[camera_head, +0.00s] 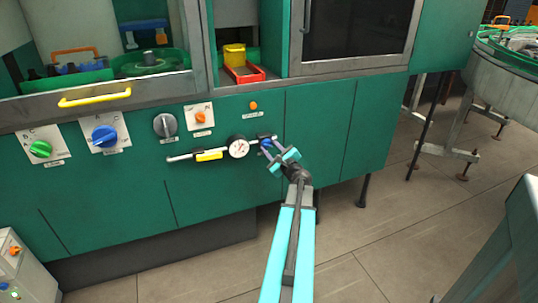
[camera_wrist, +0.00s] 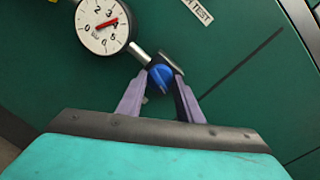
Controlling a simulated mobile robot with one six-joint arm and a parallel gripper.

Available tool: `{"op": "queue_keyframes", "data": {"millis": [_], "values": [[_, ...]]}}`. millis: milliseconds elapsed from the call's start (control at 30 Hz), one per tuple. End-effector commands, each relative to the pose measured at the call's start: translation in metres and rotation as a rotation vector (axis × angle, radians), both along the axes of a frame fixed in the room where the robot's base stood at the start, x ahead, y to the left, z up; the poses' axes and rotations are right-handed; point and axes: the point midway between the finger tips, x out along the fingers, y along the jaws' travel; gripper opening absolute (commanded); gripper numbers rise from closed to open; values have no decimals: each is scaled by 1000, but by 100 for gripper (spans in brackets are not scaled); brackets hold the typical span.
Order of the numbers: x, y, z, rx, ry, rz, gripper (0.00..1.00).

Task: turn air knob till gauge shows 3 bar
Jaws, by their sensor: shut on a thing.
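The air knob (camera_head: 267,142) is blue and sits at the right end of a thin pipe on the green machine front. It also shows in the wrist view (camera_wrist: 161,76), between the fingertips. My gripper (camera_head: 277,154) is shut on this knob, one finger on each side; it also shows in the wrist view (camera_wrist: 162,86). The round white gauge (camera_head: 238,147) is just left of the knob. In the wrist view the gauge (camera_wrist: 103,26) is cut by the top edge, and its red needle points near the 4, on the side toward the 3.
Left on the panel are a green knob (camera_head: 40,149), a blue knob (camera_head: 104,136), a grey knob (camera_head: 165,125) and an orange knob (camera_head: 200,117). A yellow handle (camera_head: 95,96) juts out above them. Open floor (camera_head: 350,235) lies right of my arm.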

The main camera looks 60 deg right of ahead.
Motion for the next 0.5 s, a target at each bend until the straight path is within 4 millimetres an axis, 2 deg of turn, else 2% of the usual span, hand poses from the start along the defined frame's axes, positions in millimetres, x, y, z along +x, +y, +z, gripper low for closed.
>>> {"op": "queue_keyframes", "data": {"millis": [500], "values": [[3,1,-2,-285,205,2,10]]}}
